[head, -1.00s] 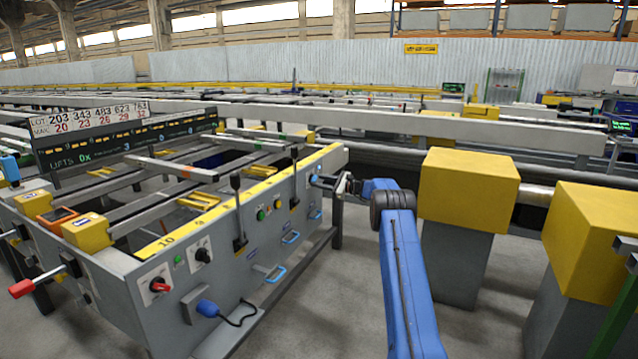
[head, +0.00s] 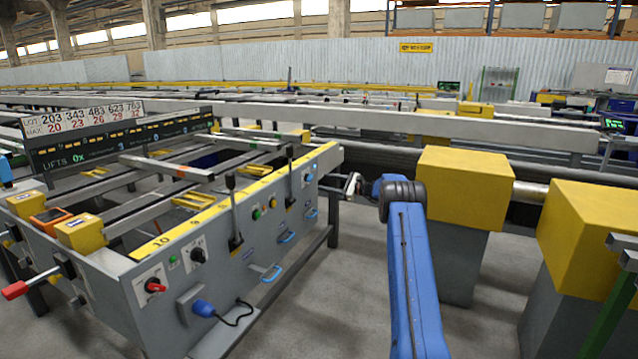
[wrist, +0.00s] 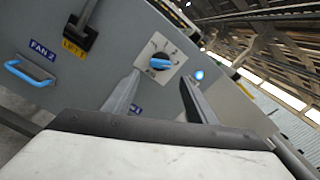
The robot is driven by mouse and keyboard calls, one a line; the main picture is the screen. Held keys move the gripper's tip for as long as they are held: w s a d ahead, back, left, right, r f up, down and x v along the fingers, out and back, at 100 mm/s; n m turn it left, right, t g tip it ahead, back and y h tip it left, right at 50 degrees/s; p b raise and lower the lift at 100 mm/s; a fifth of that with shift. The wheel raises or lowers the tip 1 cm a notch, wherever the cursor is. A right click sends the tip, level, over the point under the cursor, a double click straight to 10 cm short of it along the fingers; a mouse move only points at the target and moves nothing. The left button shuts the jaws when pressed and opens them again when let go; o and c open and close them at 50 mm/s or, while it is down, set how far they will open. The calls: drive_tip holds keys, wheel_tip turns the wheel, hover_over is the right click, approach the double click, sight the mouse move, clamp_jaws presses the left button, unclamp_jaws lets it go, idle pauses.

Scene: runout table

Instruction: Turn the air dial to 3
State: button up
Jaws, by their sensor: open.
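The air dial is a blue knob (wrist: 160,62) on a white plate with small numerals, fixed to the grey panel. In the wrist view it sits above and between my fingertips. Its bar lies roughly level in that picture; which number it points to is too small to tell. In the head view the dial (head: 308,179) is tiny, near the far end of the panel. My gripper (wrist: 158,80) is open and empty, its fingers apart on either side below the dial and not touching it. In the head view my gripper (head: 353,185) is just right of the panel's end.
A lit blue lamp (wrist: 199,75) sits right of the dial. A black lever (wrist: 82,28) and a blue handle (wrist: 28,73) are to its left. Yellow-topped posts (head: 463,188) stand right of my arm. Floor between panel and posts is clear.

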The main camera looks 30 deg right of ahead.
drive_tip(key=v, duration=1.1)
